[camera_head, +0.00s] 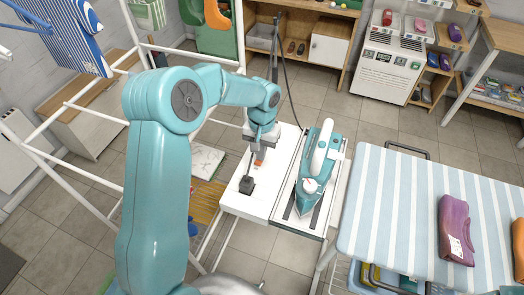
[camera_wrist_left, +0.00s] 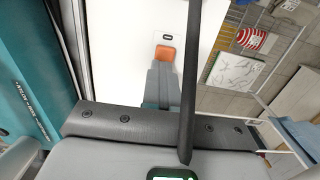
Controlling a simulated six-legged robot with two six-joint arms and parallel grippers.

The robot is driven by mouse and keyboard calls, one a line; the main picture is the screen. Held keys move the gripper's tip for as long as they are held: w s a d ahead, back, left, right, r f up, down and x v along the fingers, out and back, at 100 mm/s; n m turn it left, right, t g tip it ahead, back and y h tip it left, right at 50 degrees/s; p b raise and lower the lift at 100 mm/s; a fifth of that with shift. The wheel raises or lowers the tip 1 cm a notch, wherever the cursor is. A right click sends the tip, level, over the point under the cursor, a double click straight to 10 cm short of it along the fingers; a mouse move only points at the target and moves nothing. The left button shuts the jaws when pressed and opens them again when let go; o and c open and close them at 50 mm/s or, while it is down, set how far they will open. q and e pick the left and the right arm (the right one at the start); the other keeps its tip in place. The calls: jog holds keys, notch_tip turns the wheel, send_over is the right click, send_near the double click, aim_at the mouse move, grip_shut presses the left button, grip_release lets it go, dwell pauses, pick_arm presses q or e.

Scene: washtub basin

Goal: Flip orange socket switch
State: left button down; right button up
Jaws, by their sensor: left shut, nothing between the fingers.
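The orange socket switch (camera_head: 258,163) is a small orange piece on the white top of the stand (camera_head: 234,203). In the left wrist view the orange switch (camera_wrist_left: 165,53) is on the white surface, just beyond my fingertips. My left gripper (camera_head: 260,151) points down over the stand, close to the switch. Its grey fingers (camera_wrist_left: 162,75) are shut with nothing between them. I cannot tell whether they touch the switch. My right gripper is not in view.
A teal and white iron (camera_head: 317,170) stands right of the switch. A dark plug (camera_head: 247,184) sits in front of the switch. A dark cable (camera_wrist_left: 190,90) crosses the left wrist view. The striped ironing board (camera_head: 400,215) is at right, and a white drying rack (camera_head: 60,115) at left.

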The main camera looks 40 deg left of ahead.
pick_arm(q)
jog(key=r+p, duration=0.1)
jog(key=r, duration=0.1)
jog(key=r+p, duration=0.1)
jog(key=shift+s+a+r+p, duration=0.1)
jog(key=shift+s+r+p, duration=0.1)
jog(key=shift+r+p, duration=0.2)
notch_tip(320, 180, up, 10)
jog(key=w+b, duration=0.1)
jog(key=shift+r, duration=0.15)
jog(key=shift+w, duration=0.15)
